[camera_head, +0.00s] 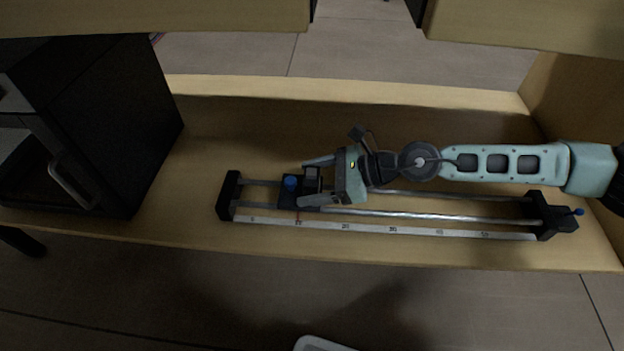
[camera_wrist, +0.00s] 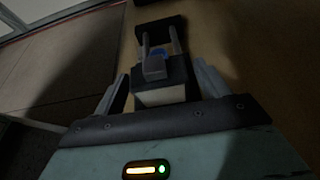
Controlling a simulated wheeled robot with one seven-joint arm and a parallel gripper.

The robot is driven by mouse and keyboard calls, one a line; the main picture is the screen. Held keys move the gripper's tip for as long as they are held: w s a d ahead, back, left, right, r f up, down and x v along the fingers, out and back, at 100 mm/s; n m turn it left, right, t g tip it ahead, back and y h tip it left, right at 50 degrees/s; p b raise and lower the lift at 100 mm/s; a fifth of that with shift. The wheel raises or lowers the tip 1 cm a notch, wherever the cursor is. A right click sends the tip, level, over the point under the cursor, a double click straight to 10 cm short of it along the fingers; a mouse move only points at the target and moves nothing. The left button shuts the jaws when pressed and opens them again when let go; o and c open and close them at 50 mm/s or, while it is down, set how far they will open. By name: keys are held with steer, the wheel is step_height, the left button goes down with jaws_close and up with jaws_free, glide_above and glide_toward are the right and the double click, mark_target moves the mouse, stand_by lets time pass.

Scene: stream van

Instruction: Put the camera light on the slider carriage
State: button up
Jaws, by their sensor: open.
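The camera slider (camera_head: 400,214) lies along the wooden shelf with two metal rails. Its dark carriage (camera_head: 287,199) with a blue knob (camera_head: 290,183) is near the left end, and the knob also shows in the wrist view (camera_wrist: 158,52). A small dark box with a pale face, which looks like the camera light (camera_head: 312,178), is at the carriage's right side and between my fingers in the wrist view (camera_wrist: 160,95). It appears to rest on the carriage, but its underside is hidden. My gripper (camera_head: 303,182) is open around it, with gaps beside the fingers.
A black cabinet with a handle (camera_head: 75,185) stands on the shelf at the left. The slider's end blocks (camera_head: 228,196) and a numbered scale (camera_head: 390,230) along its front edge show. The shelf behind the rails is bare. Pale overhead panels (camera_head: 150,18) cross the top.

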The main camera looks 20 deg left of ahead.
steer(key=p+v, duration=0.5)
steer(key=v, duration=0.6)
steer(key=shift+d, duration=0.3)
steer(key=shift+r, duration=0.1)
